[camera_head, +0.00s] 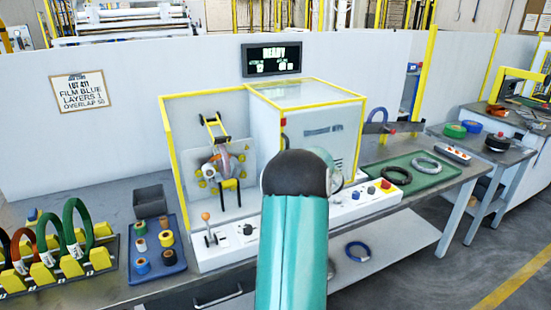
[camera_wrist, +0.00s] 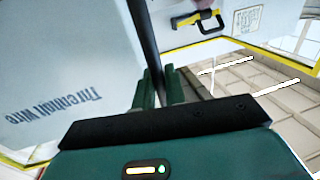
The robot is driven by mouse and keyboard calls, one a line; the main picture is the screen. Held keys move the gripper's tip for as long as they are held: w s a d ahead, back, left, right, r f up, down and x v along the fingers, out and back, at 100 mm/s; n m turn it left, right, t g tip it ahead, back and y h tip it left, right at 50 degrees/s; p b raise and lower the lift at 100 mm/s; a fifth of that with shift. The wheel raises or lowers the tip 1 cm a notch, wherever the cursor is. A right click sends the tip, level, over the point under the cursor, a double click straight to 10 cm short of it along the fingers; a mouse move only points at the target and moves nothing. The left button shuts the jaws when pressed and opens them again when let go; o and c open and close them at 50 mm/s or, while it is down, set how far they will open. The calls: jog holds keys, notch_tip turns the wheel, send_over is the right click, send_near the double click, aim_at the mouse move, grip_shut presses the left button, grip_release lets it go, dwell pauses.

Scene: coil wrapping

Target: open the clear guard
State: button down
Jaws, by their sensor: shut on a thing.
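The clear guard (camera_head: 306,92) is a yellow-edged box on the wrapping machine, beside and above a grey cabinet (camera_head: 328,140). A coil and the winding parts (camera_head: 222,162) show at the left of the machine. My arm covers the front of the machine, so my gripper is hidden in the head view. In the wrist view, my gripper (camera_wrist: 159,84) has its green fingers closed around a dark upright bar (camera_wrist: 144,38). Upside-down lettering shows on a grey panel (camera_wrist: 60,95) beside it. How far the guard stands open I cannot tell.
A READY display (camera_head: 272,58) stands behind the machine. A lever (camera_head: 208,228) and buttons line its front. A blue tray of rolls (camera_head: 167,268) and a coil rack (camera_head: 72,262) are at left.

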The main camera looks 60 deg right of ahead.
jog(key=shift+s+d, duration=0.15)
jog(key=shift+d, duration=0.1)
jog(key=c, duration=1.5)
grip_release()
jog(key=shift+c, duration=0.2)
jog(key=shift+a, duration=0.1)
jog(key=v, duration=1.3)
jog(key=shift+s, duration=0.3)
jog(key=shift+a, duration=0.1)
